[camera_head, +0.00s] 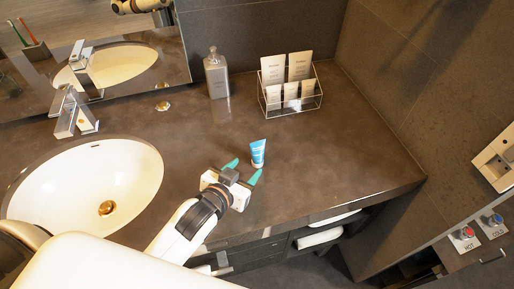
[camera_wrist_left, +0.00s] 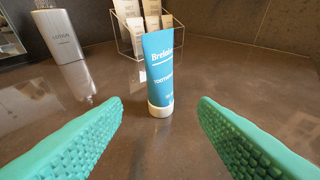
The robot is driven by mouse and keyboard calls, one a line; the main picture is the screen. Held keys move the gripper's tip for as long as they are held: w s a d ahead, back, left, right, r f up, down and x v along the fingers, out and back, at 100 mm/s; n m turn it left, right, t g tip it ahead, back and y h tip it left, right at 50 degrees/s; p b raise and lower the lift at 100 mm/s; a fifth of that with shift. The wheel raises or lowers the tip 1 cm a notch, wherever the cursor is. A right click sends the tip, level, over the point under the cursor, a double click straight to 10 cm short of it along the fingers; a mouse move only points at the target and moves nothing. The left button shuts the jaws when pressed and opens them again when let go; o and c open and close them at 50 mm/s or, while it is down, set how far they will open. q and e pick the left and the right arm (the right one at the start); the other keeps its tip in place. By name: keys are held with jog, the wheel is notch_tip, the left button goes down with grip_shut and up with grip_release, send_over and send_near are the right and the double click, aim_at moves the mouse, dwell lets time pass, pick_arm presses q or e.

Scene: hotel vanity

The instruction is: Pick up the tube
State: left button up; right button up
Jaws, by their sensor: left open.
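A small blue and white toothpaste tube (camera_head: 258,152) stands upright on its white cap on the dark counter, to the right of the sink. My left gripper (camera_head: 243,172) is open just in front of the tube, with its green fingers pointing toward it. In the left wrist view the tube (camera_wrist_left: 158,72) stands ahead of and between the two spread green fingertips (camera_wrist_left: 160,108), touching neither. My right gripper is not seen at the counter.
A wire rack (camera_head: 290,100) of white tubes and a lotion bottle (camera_head: 216,75) stand behind the tube. The white sink (camera_head: 85,185) and faucet (camera_head: 72,112) are at the left. The counter (camera_head: 340,155) right of the tube is clear, up to its front edge.

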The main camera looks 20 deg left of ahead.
aim_at(255, 160)
pick_arm(q)
jog(key=x, duration=0.3)
jog(key=shift+w+d, duration=0.2)
jog(key=shift+w, duration=0.15)
jog(key=shift+w+f+p, duration=0.3)
jog(key=shift+w+p, duration=0.05)
jog(key=shift+w, duration=0.2)
jog(key=p+x, duration=0.1)
jog(key=x, duration=0.4)
jog(key=shift+s, duration=0.1)
jog(key=c, duration=1)
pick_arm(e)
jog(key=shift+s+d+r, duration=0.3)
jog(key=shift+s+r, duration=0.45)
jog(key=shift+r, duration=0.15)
